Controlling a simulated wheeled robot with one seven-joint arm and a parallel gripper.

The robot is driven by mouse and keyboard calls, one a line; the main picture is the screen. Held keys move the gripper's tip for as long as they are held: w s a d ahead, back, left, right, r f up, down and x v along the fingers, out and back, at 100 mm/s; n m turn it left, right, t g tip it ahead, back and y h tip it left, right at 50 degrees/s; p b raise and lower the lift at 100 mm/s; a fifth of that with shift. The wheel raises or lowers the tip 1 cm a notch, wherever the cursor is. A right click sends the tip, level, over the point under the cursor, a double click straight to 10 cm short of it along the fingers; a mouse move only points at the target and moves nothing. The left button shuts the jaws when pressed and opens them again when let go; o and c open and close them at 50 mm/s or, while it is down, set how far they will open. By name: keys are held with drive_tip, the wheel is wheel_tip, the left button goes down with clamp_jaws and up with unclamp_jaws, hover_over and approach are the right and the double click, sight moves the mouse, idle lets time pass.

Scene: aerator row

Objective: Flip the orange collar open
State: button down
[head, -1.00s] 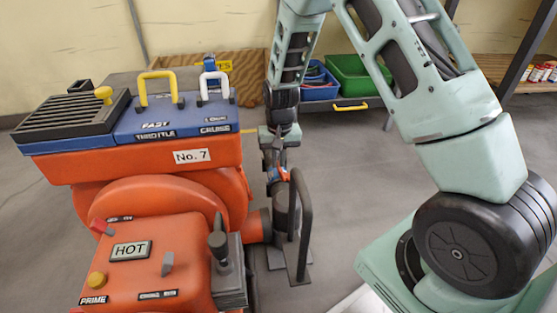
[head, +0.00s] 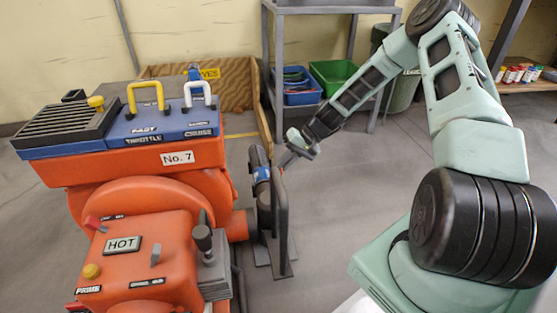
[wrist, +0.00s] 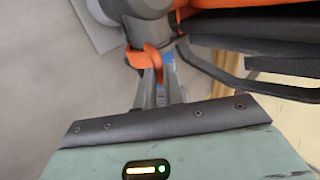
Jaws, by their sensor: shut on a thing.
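The orange collar (wrist: 135,57) shows in the wrist view as a curved orange band at my fingertips, beside a grey pipe. My gripper (wrist: 157,72) is shut on it, and the fingers cover part of the band. A small blue piece (wrist: 169,72) is by the right finger. In the head view my gripper (head: 291,157) reaches in from the right, tilted, at the upright dark pipe (head: 261,185). I cannot make out the collar clearly there. Its exact angle is hard to tell.
The orange machine (head: 150,185) stands left, with a blue lever panel (head: 165,124) on top. A grey guard bar (head: 281,215) stands close beside the pipe and gripper. A grey rack (head: 269,75) with blue and green bins is behind. The floor right of the guard is clear.

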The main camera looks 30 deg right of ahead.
drive_tip(key=s+d+f+t+y+b, duration=0.1)
drive_tip(key=s+d+f+t+y, duration=0.1)
drive_tip(key=d+f+y, duration=0.2)
drive_tip(key=shift+d+f+y, duration=0.2)
drive_tip(key=shift+f+y, duration=0.7)
drive_tip(key=shift+f, duration=0.65)
drive_tip(key=c, duration=1.6)
unclamp_jaws()
drive_tip(key=shift+o, duration=0.5)
drive_tip(key=shift+r, duration=0.1)
drive_tip(key=shift+d, duration=0.1)
